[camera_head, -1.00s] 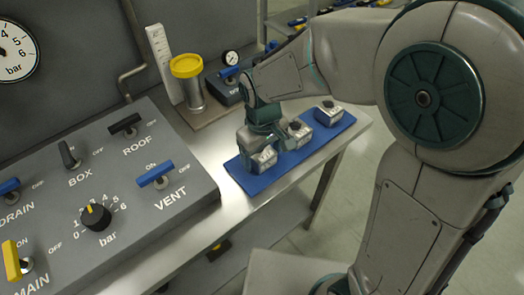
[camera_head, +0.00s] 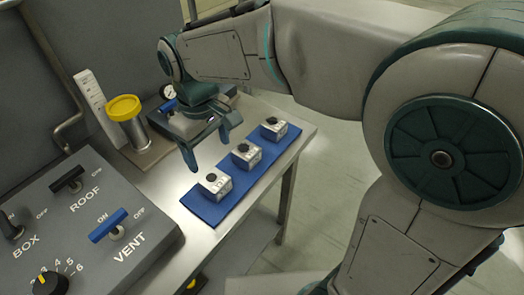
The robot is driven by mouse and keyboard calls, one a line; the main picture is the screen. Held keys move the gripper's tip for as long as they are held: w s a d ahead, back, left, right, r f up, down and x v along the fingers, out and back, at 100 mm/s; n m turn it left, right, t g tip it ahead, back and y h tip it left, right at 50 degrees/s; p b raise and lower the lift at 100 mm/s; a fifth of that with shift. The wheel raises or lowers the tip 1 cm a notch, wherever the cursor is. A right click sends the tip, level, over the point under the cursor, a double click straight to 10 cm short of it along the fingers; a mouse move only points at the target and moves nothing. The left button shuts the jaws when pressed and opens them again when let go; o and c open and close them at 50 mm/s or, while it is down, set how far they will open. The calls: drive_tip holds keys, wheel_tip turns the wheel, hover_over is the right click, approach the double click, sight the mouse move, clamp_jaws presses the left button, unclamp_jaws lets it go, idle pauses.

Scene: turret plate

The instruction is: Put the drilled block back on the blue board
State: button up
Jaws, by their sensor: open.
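The blue board (camera_head: 204,209) lies on the metal bench. Three light grey blocks with dark round tops stand on it in a row: a near block (camera_head: 217,187), a middle block (camera_head: 247,157) and a far block (camera_head: 276,130). I cannot tell from this view which one is the drilled block. My gripper (camera_head: 209,157) is open and empty, above and to the left of the near and middle blocks, with its two fingers apart and pointing down.
A grey control panel (camera_head: 140,250) with switches stands at the lower left. The bench's right edge runs close beside the board.

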drive_tip(key=s+d+f+m+t, duration=0.1)
drive_tip(key=s+d+m, duration=0.1)
drive_tip(key=d, duration=0.5)
drive_tip(key=s+d+m+t, duration=0.1)
drive_tip(key=d+m, duration=0.3)
drive_tip(key=d, duration=0.4)
drive_tip(key=s+d+f+m+t, duration=0.1)
drive_tip(key=s+d+m, duration=0.2)
drive_tip(key=d, duration=0.4)
drive_tip(key=shift+s+d+f+m, duration=0.3)
drive_tip(key=shift+s+d+m, duration=0.1)
drive_tip(key=shift+m, duration=0.1)
